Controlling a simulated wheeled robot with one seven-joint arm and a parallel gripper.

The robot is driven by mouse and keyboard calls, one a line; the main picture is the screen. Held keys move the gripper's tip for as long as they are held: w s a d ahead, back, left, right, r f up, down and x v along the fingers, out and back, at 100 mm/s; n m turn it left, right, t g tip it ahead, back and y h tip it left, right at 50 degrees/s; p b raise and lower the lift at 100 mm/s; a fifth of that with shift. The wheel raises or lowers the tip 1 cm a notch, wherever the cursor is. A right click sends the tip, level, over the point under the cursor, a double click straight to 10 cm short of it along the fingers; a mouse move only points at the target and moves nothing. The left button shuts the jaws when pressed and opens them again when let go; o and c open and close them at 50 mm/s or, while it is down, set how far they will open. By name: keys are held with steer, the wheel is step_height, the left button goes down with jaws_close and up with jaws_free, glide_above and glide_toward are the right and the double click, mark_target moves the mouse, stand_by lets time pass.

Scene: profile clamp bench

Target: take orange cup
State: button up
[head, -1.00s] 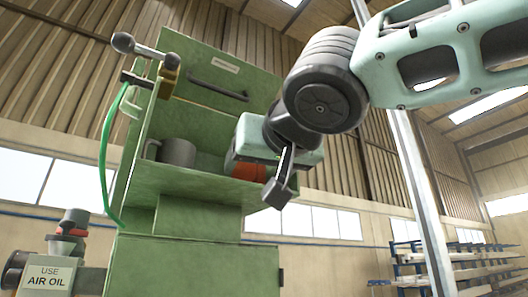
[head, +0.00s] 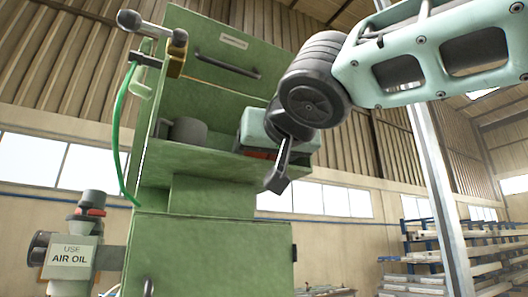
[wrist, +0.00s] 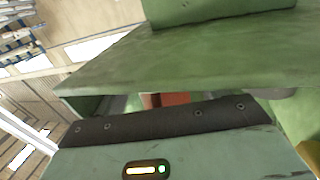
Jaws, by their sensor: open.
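The orange cup (head: 260,154) stands in the open shelf of the green machine, at its right end. In the head view only a low red-orange strip of it shows below my gripper. My gripper (head: 256,124) is a pale teal hand reaching into the shelf from the right, right in front of the cup. In the wrist view an orange-red patch of the cup (wrist: 170,99) shows just beyond the dark edge of my gripper's body (wrist: 180,150). I cannot tell whether the cup is between the fingers.
A grey mug (head: 188,131) stands at the shelf's left end. The green cabinet (head: 210,60) rises behind the shelf. A lever with ball ends (head: 150,27) and a green hose (head: 117,120) are at its left. An air-oil unit (head: 72,252) sits lower left.

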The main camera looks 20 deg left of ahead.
steer(key=c, duration=1.2)
steer(key=shift+r, duration=0.2)
steer(key=shift+c, duration=0.2)
steer(key=shift+r, duration=0.35)
steer(key=shift+d+b+v, duration=0.2)
steer(key=shift+b+v, duration=0.45)
steer(key=shift+v, duration=0.7)
steer(key=w+d+b+v, duration=0.1)
steer(key=b+v, duration=0.4)
steer(key=v, duration=0.6)
steer(key=shift+w+d, duration=0.3)
steer(key=shift+d, duration=0.15)
